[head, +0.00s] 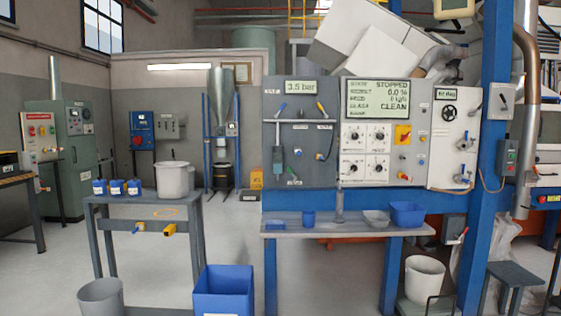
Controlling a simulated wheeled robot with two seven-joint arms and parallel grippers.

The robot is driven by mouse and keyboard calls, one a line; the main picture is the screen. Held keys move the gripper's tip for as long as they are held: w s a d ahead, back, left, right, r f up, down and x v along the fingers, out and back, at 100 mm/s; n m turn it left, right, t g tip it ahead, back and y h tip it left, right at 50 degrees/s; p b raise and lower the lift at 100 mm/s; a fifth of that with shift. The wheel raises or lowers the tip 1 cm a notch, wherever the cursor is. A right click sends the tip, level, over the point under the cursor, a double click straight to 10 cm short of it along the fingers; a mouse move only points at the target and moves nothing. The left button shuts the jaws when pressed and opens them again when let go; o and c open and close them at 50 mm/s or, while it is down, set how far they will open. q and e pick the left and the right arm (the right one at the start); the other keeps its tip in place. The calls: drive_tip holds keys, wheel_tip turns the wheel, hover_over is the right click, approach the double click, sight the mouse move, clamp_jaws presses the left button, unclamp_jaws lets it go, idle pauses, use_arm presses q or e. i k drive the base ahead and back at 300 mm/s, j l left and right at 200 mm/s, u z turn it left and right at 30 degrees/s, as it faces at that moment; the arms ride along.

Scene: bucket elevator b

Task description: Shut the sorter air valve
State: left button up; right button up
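The grey control panel (300,150) stands ahead of me, right of the picture's middle. Its upper left display (300,87) reads 3.5 bar. Below it are a small blue-handled lever (282,108) and a yellow-handled lever (321,108), both slanted. A green-handled part (292,178) sits low on the same panel. On the white panel at the right are two more valves with blue parts, an upper one (465,142) and a lower one (462,180). The labels are too small to read, so I cannot tell which is the sorter air valve. Neither gripper is in view.
A bench (345,228) with a blue tray (407,214) and other containers stands below the panels. A blue bin (222,292) and a grey bucket (101,298) are on the floor in front. A side table (128,198) is at left. A blue post (492,150) rises at right.

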sight(283, 105)
drive_tip(key=i, duration=1.05)
